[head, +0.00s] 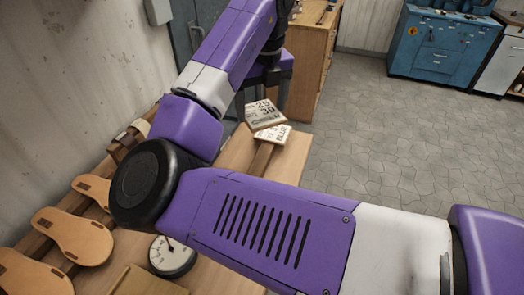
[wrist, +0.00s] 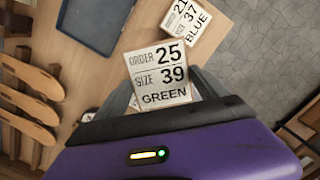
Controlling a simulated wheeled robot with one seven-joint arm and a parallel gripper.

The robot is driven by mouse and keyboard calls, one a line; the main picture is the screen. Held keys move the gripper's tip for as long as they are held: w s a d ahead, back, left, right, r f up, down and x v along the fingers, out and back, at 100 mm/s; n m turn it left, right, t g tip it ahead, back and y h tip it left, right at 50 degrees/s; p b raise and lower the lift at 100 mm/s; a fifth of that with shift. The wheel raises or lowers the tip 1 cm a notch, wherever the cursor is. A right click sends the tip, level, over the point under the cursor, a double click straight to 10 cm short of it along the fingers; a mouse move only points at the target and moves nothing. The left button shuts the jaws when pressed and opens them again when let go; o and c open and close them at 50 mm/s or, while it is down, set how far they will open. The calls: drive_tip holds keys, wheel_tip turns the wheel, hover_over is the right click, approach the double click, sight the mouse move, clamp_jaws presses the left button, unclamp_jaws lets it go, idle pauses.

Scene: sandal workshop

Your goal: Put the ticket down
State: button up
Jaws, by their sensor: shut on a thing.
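The ticket (wrist: 160,72) is a pale card block printed ORDER 25, SIZE 39, GREEN. It is between the fingers of my gripper (wrist: 163,92), which is shut on it. In the head view the ticket (head: 265,114) shows at the end of my arm, with my gripper (head: 262,102) partly hidden. A second ticket (wrist: 188,24), with 37 and BLUE on it, lies on the wooden table beyond. It also shows in the head view (head: 272,134), just below the held one in the picture. I cannot tell the held ticket's height above the table.
A dark blue tray (wrist: 95,22) lies on the wooden table (wrist: 60,75) at upper left in the wrist view. Wooden sandal soles (head: 75,236) line the left side. A round dial gauge (head: 172,257) sits near my arm. A blue cabinet (head: 440,45) stands far back.

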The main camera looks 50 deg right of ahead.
sight(263, 117)
wheel_tip(263, 117, down, 15)
drive_tip(key=shift+a+r, duration=0.1)
drive_tip(key=shift+a, duration=0.05)
idle(0.4)
drive_tip(key=shift+f, duration=0.2)
drive_tip(key=o, duration=1.3)
drive_tip(key=shift+c, duration=0.2)
drive_tip(key=shift+r, duration=0.1)
drive_tip(key=r, duration=0.8)
drive_tip(key=s+r, duration=0.1)
drive_tip(key=r, duration=0.3)
drive_tip(key=shift+s+a+r, duration=0.1)
drive_tip(key=shift+a, duration=0.2)
